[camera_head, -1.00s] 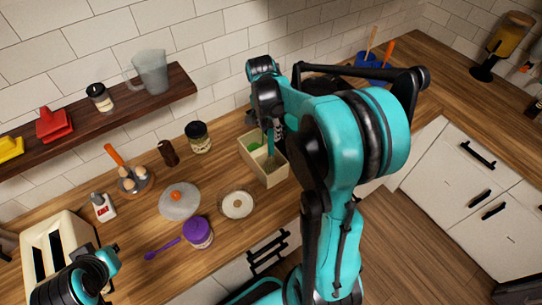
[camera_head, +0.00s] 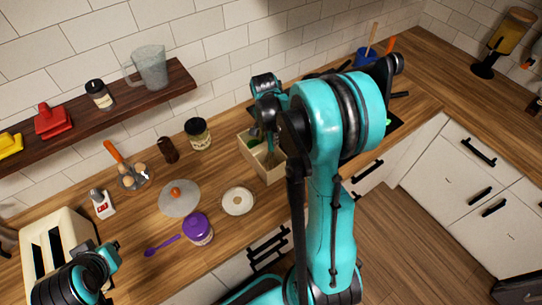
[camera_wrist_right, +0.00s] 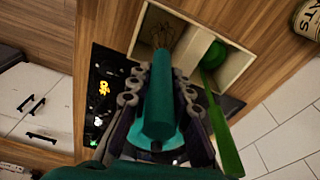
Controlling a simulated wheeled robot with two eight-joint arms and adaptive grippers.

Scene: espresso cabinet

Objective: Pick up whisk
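The whisk has a thick teal handle (camera_wrist_right: 160,105) and thin wires (camera_wrist_right: 165,38), seen in the right wrist view. Its wire end is in one compartment of a light wooden box (camera_wrist_right: 240,68). My right gripper (camera_wrist_right: 160,85) has its dark fingers against both sides of the handle and looks shut on it. In the head view my right gripper (camera_head: 267,115) is above the box (camera_head: 272,176), handle pointing down below it; the arm hides part of the box. My left gripper (camera_head: 95,268) is at the lower left beside the toaster; its fingers cannot be made out.
A green utensil (camera_wrist_right: 214,56) lies in the box's other compartment, its handle sticking out beside my right fingers. A glass jar (camera_head: 198,134), a lid (camera_head: 179,198), a white dish (camera_head: 238,201) and a purple-lidded jar (camera_head: 198,229) stand left of the box. A wooden shelf (camera_head: 130,109) is above.

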